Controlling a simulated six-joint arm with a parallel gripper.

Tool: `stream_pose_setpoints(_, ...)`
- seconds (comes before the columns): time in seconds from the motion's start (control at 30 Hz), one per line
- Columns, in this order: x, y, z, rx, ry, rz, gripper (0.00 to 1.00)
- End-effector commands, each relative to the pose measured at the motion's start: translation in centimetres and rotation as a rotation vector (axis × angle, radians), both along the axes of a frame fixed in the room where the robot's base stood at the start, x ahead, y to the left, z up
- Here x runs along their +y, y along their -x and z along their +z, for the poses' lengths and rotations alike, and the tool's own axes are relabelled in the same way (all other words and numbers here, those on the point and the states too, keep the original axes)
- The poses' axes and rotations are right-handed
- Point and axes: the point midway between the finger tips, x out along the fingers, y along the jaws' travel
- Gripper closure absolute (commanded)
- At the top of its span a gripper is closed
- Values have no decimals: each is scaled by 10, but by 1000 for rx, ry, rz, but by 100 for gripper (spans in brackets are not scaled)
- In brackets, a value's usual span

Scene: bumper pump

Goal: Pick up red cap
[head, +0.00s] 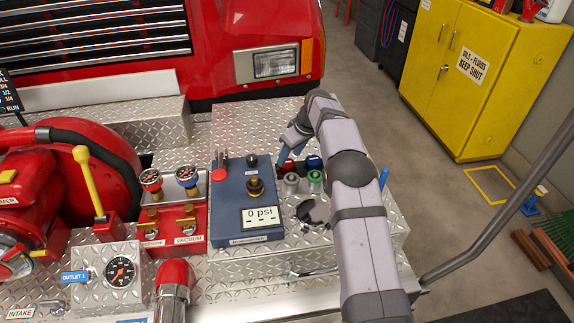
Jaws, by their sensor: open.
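The red cap (286,165) is in the head view on the diamond-plate bumper, at the back left of a small group of caps. It is small and partly dark, and its lower part is covered by the cap in front. My gripper (284,147) is just above and behind the red cap, pointing down and left from the arm's far end. It is open, with nothing visible between its fingers. The fingers are small here, and I cannot tell whether they touch the cap.
A blue cap (313,162), a grey cap (291,180) and a green cap (315,177) stand close to the red one. A blue gauge box (229,205) reading 0 psi stands to the left. A dark hooked part (310,212) lies in front. The truck's red front (225,70) rises behind.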

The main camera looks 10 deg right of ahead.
Motion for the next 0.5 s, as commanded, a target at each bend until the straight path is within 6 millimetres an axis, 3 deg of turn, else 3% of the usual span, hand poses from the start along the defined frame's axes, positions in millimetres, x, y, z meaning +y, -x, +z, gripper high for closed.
stream_pose_setpoints(0.5,7,-14,-38,2,-1,-1,52)
